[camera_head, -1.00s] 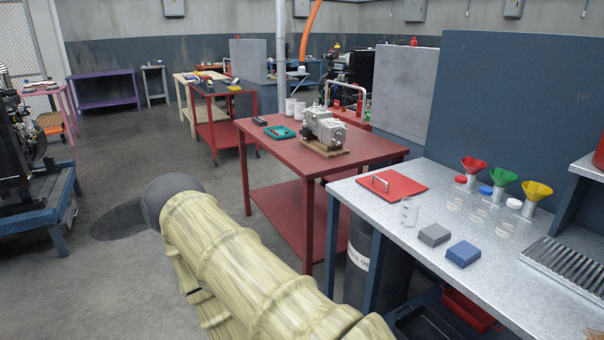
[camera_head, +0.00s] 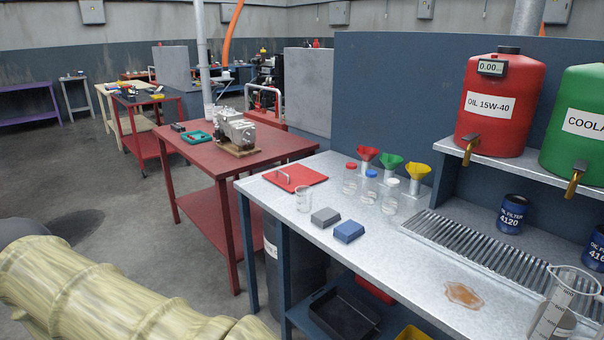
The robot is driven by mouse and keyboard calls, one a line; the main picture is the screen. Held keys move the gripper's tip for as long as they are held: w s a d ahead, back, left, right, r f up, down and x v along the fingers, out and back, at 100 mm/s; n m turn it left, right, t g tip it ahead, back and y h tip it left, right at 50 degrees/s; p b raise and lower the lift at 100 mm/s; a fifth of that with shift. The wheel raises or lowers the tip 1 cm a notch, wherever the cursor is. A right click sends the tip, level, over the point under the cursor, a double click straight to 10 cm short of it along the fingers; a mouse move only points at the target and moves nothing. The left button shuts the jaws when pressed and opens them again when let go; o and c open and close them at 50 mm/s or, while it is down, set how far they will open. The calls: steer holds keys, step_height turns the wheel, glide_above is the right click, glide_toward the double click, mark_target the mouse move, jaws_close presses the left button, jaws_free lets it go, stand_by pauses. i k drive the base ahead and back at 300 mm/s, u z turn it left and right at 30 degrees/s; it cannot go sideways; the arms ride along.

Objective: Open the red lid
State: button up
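The red lid (camera_head: 302,179) is a flat red square plate with a metal bar handle (camera_head: 283,177). It lies flat at the far left end of the metal-topped workbench (camera_head: 385,257). What is under it is hidden. My arm shows at the lower left of the head view, well to the left of the bench and apart from the lid. My gripper is not in view.
A glass beaker (camera_head: 304,199), a grey block (camera_head: 325,217) and a blue block (camera_head: 349,231) stand near the lid. Several capped bottles and coloured funnels (camera_head: 418,172) stand behind. A red table (camera_head: 215,168) is beyond the bench.

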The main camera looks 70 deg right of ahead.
mark_target(295, 172)
steer(key=u, duration=0.05)
steer(key=k, duration=0.65)
steer(key=z, duration=1.75)
